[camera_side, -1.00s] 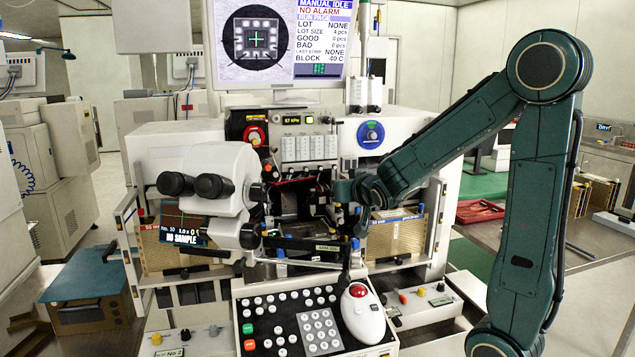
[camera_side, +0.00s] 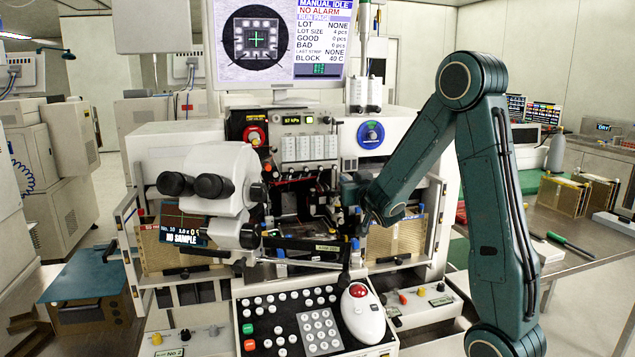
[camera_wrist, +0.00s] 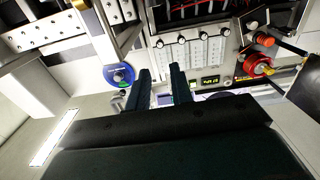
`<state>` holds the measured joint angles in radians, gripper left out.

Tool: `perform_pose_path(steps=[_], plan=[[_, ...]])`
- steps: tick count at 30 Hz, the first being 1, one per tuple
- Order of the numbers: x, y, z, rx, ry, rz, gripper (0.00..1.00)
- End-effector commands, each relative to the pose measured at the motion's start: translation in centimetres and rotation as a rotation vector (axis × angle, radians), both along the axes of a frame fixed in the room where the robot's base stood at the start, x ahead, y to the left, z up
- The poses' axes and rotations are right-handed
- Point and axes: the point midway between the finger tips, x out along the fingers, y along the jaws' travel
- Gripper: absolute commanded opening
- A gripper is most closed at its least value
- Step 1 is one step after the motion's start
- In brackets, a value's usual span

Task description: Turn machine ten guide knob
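I cannot tell which knob is the machine's guide knob. A round blue knob (camera_side: 371,134) is on the white front at the upper right of the bonding machine (camera_side: 410,135). It also shows in the wrist view (camera_wrist: 120,75), left of my fingers. A red knob (camera_side: 253,136) is on the machine's upper left; it shows at the right in the wrist view (camera_wrist: 257,65). My gripper (camera_wrist: 161,70) has two dark fingers apart with nothing between them. In the side view my gripper (camera_side: 364,208) is small and dark, below the blue knob, in front of the work area.
A microscope head (camera_side: 222,180) stands left of my gripper. A gold magazine (camera_side: 398,238) is close behind it on the right.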

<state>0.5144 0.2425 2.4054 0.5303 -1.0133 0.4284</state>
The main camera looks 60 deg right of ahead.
Motion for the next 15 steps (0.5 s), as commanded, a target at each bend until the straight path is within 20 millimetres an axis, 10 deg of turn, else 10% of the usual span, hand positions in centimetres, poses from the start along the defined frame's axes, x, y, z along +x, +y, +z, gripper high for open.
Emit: perform_pose_path(steps=[15], plan=[[3.8,-3.9,0.0,0.0,0.0,-0.002,0.22]])
